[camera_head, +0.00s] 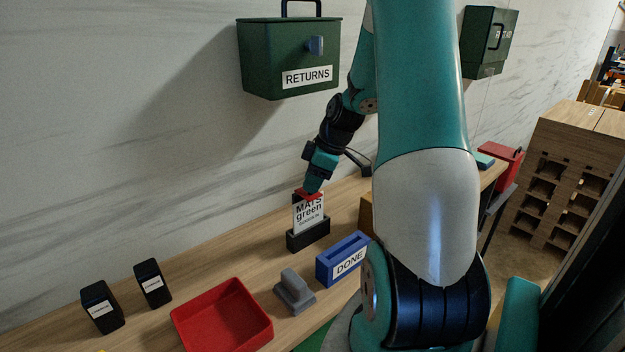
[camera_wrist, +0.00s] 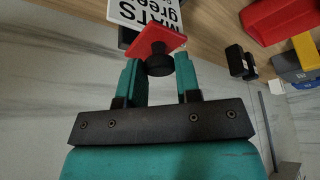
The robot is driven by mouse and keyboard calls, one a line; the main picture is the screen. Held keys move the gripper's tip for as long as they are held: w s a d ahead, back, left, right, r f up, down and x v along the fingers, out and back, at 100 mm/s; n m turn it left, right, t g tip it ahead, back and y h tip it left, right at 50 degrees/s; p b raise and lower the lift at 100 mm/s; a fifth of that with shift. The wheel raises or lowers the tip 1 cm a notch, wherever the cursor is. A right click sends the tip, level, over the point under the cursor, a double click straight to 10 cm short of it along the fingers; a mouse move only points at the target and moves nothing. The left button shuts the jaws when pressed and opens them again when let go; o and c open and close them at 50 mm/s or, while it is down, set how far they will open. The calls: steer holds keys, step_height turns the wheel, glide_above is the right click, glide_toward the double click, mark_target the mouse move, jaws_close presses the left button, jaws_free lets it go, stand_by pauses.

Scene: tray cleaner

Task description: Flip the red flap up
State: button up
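The red flap (camera_head: 307,194) sits at the top of a white card (camera_head: 309,216) reading "MATS green", which stands in a black holder (camera_head: 308,238). In the wrist view the flap (camera_wrist: 155,36) is a small red plate with a round black knob (camera_wrist: 159,67) facing me. My gripper (camera_head: 311,187) is at the flap from above. My gripper partly hides the flap in the head view.
A blue DONE box (camera_head: 343,259), a grey stamp-like block (camera_head: 293,292), a red tray (camera_head: 180,321) and two black boxes (camera_head: 102,307) stand on the wooden counter. A green RETURNS box (camera_head: 262,62) hangs on the wall above. Free counter lies left of the card holder.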

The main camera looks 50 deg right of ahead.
steer(key=shift+c, duration=1.4)
steer(key=shift+w+r+g+p, duration=0.3)
steer(key=shift+r+g+p, duration=0.2)
steer(key=shift+p, duration=0.6)
steer(key=shift+w+d+r+g+y+p, duration=0.15)
steer(key=shift+w+g+y+p, duration=0.15)
steer(key=shift+g+p, duration=0.5)
steer(key=shift+w+m, duration=0.1)
steer(key=shift+m, duration=0.2)
steer(key=o, duration=0.9)
steer(key=shift+d, duration=0.1)
